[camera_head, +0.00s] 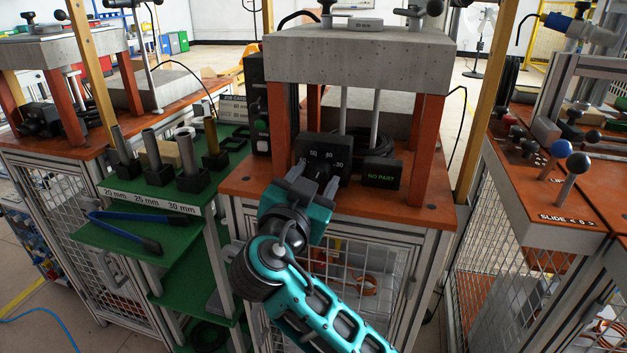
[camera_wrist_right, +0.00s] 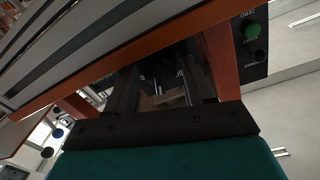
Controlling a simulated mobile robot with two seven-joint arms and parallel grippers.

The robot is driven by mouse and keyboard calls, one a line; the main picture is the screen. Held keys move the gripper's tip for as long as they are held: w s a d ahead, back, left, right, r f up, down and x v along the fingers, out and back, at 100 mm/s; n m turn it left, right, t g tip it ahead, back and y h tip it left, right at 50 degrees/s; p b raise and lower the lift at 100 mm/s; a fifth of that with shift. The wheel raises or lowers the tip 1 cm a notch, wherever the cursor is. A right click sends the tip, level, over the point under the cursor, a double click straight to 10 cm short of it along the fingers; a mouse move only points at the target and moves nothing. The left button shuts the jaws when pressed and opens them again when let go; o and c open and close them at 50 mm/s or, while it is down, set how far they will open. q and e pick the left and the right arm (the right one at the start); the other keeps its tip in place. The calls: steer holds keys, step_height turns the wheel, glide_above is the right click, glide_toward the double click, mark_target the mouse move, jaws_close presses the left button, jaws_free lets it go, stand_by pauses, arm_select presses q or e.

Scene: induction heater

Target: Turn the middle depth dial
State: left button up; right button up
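The middle depth dial is on a dark box (camera_head: 318,150) with white numbers, on the orange top of the central station. My right gripper (camera_head: 312,176) is in front of this box, with its fingers pointing at the dial and covering part of its face. In the right wrist view the two dark fingers of my right gripper (camera_wrist_right: 162,80) are apart, with the dark dial box (camera_wrist_right: 160,76) dimly seen beyond the gap. I cannot tell whether the fingers touch the dial. My left gripper is not in view.
A "NO PART" display (camera_head: 381,175) stands just right of the dial box. Orange posts (camera_head: 278,132) hold a concrete slab (camera_head: 360,58) above. A green shelf (camera_head: 165,190) with several metal cylinders is to the left. A slide station (camera_head: 560,212) stands at the right.

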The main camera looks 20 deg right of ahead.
steer(key=c, duration=0.8)
steer(key=shift+o, duration=0.2)
steer(key=shift+n, duration=0.3)
steer(key=shift+n+p, duration=0.45)
steer(key=shift+n, duration=0.45)
steer(key=shift+n+p, duration=0.85)
steer(key=shift+n, duration=1.35)
steer(key=o, duration=1.1)
steer(key=shift+c, duration=0.2)
